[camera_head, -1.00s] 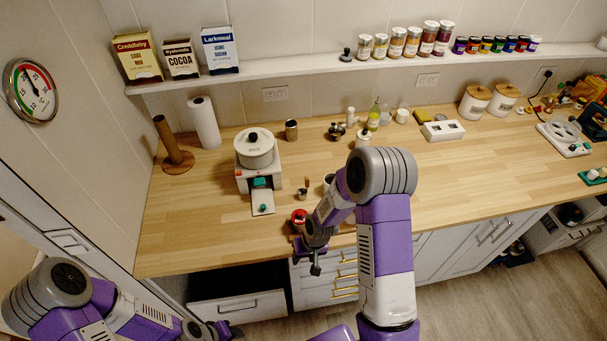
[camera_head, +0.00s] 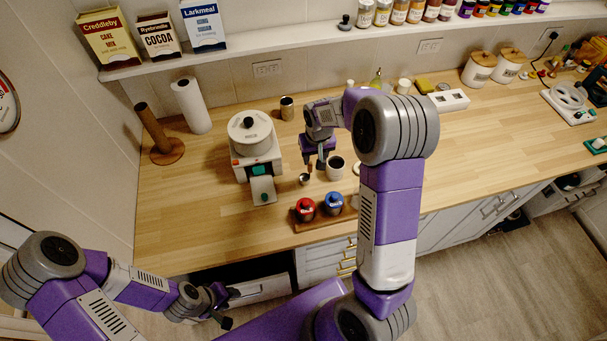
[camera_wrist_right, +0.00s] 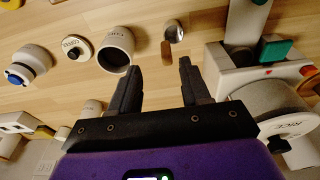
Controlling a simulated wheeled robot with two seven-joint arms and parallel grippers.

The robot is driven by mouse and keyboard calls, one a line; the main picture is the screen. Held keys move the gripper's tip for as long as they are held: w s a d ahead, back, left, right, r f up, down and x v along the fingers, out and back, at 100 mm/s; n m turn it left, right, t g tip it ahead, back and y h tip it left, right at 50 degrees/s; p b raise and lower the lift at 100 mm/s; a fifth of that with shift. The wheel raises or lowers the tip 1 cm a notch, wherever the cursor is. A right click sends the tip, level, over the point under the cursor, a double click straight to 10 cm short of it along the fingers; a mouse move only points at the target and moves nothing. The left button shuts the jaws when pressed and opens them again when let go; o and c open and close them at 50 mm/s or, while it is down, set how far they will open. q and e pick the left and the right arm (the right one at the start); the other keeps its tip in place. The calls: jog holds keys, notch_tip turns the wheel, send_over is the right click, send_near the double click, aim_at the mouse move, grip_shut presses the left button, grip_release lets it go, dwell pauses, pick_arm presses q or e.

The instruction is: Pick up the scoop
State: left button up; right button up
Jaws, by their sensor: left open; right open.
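The scoop (camera_head: 304,179) is a small metal cup with a short wooden handle, lying on the wooden counter right of the rice dispenser. In the right wrist view the scoop (camera_wrist_right: 167,52) shows its brown handle just beyond and between my fingertips, with the cup further off. My right gripper (camera_head: 316,165) is above the counter close to the scoop. In the right wrist view the right gripper (camera_wrist_right: 160,68) is open with nothing between its fingers. My left gripper (camera_head: 226,309) is open and low in front of the counter, far from the scoop.
The white rice dispenser (camera_head: 252,145) stands left of the scoop. An open canister (camera_wrist_right: 115,49) stands close beside my right fingers, near a coffee lid (camera_wrist_right: 77,47). Red and blue items (camera_head: 306,208) sit on a wooden tray at the front edge.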

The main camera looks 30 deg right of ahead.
aim_at(310, 163)
jog(key=shift+w+f, duration=0.75)
jog(key=shift+f, duration=0.25)
jog(key=f, duration=0.4)
jog(key=w+f, duration=0.1)
jog(key=f, duration=0.1)
jog(key=shift+a+f, duration=0.15)
jog(key=shift+f, duration=0.05)
grip_shut()
